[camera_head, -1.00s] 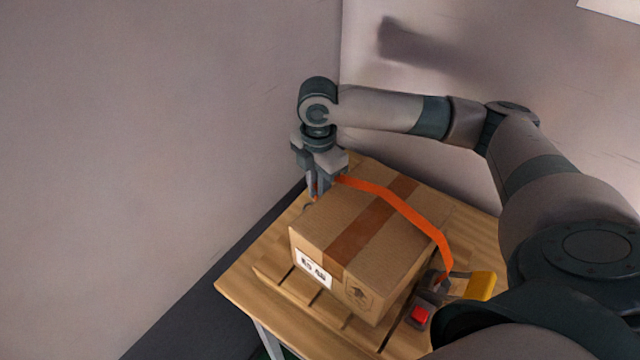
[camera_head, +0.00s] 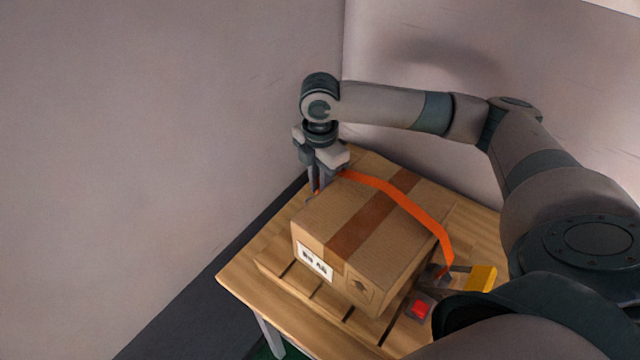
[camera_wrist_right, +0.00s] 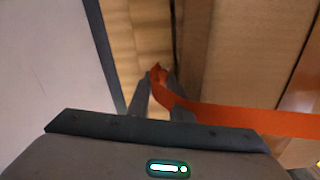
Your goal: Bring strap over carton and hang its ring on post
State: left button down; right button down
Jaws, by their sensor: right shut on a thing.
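The brown carton (camera_head: 345,235) sits on a wooden pallet (camera_head: 300,293) on the table. The orange strap (camera_head: 405,205) runs over the carton's top from its right side to its far left side. My right gripper (camera_head: 317,190) points down beside the carton's far left edge. In the right wrist view it (camera_wrist_right: 157,100) is shut on the strap's end (camera_wrist_right: 158,75). The ring and the post cannot be made out clearly; the gripper and carton hide that area. My left gripper is not in view.
A device with a red button (camera_head: 420,308) and a yellow handle (camera_head: 481,279) stands right of the carton, by the strap's other end. The wooden table (camera_head: 240,278) is bare at its left corner. Walls stand close behind and at left.

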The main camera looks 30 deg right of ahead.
jog(key=shift+p, duration=1)
dwell(0.7)
jog(key=shift+f+b, duration=0.35)
jog(key=shift+f, duration=1.75)
dwell(0.5)
jog(key=c, duration=1.5)
grip_release()
jog(key=shift+r, duration=0.5)
notch_tip(320, 180, up, 16)
jog(key=b, duration=0.4)
jog(key=shift+r, duration=0.2)
jog(key=shift+a+f, duration=0.1)
